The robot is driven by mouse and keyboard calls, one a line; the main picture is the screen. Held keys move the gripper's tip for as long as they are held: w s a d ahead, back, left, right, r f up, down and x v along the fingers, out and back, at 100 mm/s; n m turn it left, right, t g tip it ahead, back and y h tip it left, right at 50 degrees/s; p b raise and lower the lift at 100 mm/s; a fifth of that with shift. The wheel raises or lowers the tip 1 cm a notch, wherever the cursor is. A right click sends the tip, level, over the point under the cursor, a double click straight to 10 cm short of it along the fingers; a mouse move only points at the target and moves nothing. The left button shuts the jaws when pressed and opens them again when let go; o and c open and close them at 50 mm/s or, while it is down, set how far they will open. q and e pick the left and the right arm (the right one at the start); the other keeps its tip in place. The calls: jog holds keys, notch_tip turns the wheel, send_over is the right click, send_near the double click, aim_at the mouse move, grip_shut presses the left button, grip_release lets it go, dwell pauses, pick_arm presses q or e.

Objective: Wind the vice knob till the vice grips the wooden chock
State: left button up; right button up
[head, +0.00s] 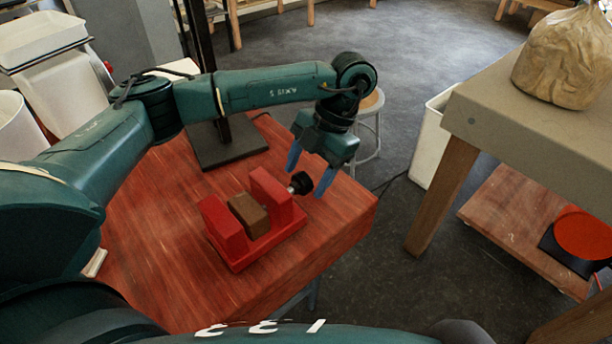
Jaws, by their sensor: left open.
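The red vice (278,203) sits on the red wooden table (165,250), near its right corner. The brown wooden chock (249,215) stands between the vice's two jaws. A narrow gap seems to show between the chock and the right jaw; I cannot tell whether the left jaw touches it. The black vice knob (301,183) sticks out from the right jaw. My left gripper (308,178) is open, pointing down, with one blue finger on each side of the knob. I cannot tell whether the fingers touch it. My right gripper is not in view.
A black stand (232,142) with a tall post rises from the back of the red table. A grey-topped bench (520,125) with a tan bag (568,58) stands at the right. A white bin (432,138) and a stool (369,105) are behind.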

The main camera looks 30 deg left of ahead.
pick_arm(q)
jog(key=shift+s+a+f, duration=0.15)
jog(key=shift+f, duration=0.25)
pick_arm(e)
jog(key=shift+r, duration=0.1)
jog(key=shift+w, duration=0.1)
pick_arm(q)
jog(key=c, duration=1)
jog(key=shift+o, duration=0.2)
jog(key=shift+h, duration=0.3)
jog(key=shift+a+g+h, duration=0.15)
jog(key=shift+g+h, duration=0.35)
jog(key=shift+h, duration=0.2)
jog(key=h, duration=0.1)
jog(key=m+g+h+b, duration=0.1)
jog(key=shift+w+a+f+h, duration=0.15)
jog(key=shift+w+a+h, duration=0.05)
jog(key=shift+h, duration=0.2)
jog(key=shift+h+b, duration=0.3)
jog(key=shift+h, duration=0.1)
jog(key=shift+g, duration=0.3)
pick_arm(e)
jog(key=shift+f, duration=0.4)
